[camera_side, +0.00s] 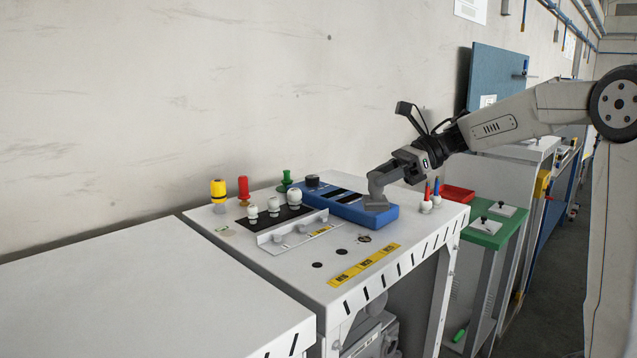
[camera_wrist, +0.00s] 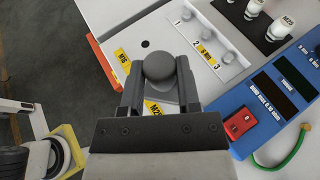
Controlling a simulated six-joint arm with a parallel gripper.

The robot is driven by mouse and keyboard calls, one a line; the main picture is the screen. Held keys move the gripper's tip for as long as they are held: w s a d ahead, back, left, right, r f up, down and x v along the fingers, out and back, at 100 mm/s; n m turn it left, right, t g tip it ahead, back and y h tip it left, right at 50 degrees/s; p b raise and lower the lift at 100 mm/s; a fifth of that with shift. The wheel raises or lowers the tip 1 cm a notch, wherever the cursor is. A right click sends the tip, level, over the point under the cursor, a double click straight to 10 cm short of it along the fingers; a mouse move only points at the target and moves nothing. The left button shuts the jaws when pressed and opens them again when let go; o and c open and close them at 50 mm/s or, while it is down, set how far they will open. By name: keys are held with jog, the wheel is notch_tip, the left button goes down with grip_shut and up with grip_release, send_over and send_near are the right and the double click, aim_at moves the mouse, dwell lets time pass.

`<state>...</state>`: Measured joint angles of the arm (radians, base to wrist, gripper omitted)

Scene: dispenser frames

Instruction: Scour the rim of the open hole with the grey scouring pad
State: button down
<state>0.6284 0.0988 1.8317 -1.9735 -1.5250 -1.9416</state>
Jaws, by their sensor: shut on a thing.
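My gripper (camera_side: 377,184) is shut on the grey scouring pad (camera_side: 376,205), whose round grey knob (camera_wrist: 158,67) sits between the fingers in the wrist view. In the side view the pad overlaps the right end of the blue unit; its height above the bench is hard to tell. Three dark round spots lie in a row on the pale bench top in the side view: a left one (camera_side: 317,265), a middle one (camera_side: 341,252) and a right one (camera_side: 364,239) with a smudged-looking rim. One dark spot (camera_wrist: 145,44) shows just beyond the knob; the others appear hidden.
A yellow label strip (camera_side: 362,265) runs along the front. A metal bracket (camera_side: 300,232) and white fittings (camera_side: 273,206) stand behind the spots. The blue unit (camera_side: 345,203) carries a red part (camera_wrist: 238,125).

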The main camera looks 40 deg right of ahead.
jog(key=shift+f, duration=4.1)
jog(key=shift+s, duration=0.1)
jog(key=shift+r, duration=4.1)
jog(key=shift+w+a, duration=0.1)
jog(key=shift+w, duration=0.1)
